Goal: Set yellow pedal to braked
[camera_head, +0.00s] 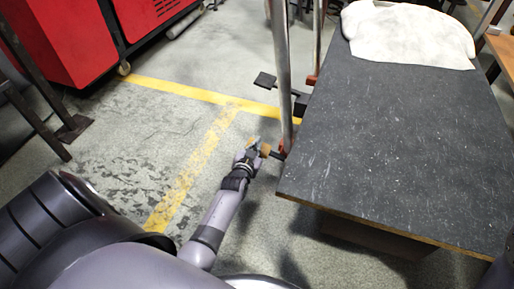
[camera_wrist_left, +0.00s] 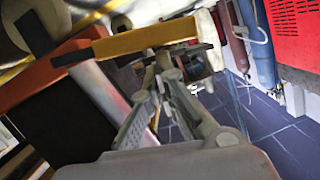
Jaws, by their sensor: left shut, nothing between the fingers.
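The yellow pedal (camera_wrist_left: 145,39) is a yellow bar that crosses the upper part of the left wrist view, just beyond my left gripper's fingertips. In the head view a small tan-yellow piece (camera_head: 265,150) shows at the gripper, by the foot of the cart's front post. My left gripper (camera_head: 253,147) is low beside the cart's near left corner. In the wrist view its fingers (camera_wrist_left: 172,68) are shut and empty, close to the pedal. I cannot tell whether they touch it. The pedal's exact tilt is unclear. My right gripper is not in view.
The cart's dark top (camera_head: 400,130) fills the right, with a pale cloth-like sheet (camera_head: 408,33) on its far end. A metal post (camera_head: 282,75) rises near its left edge. A black plate (camera_head: 264,80) sticks out beyond. Open floor with yellow lines (camera_head: 190,165) lies left.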

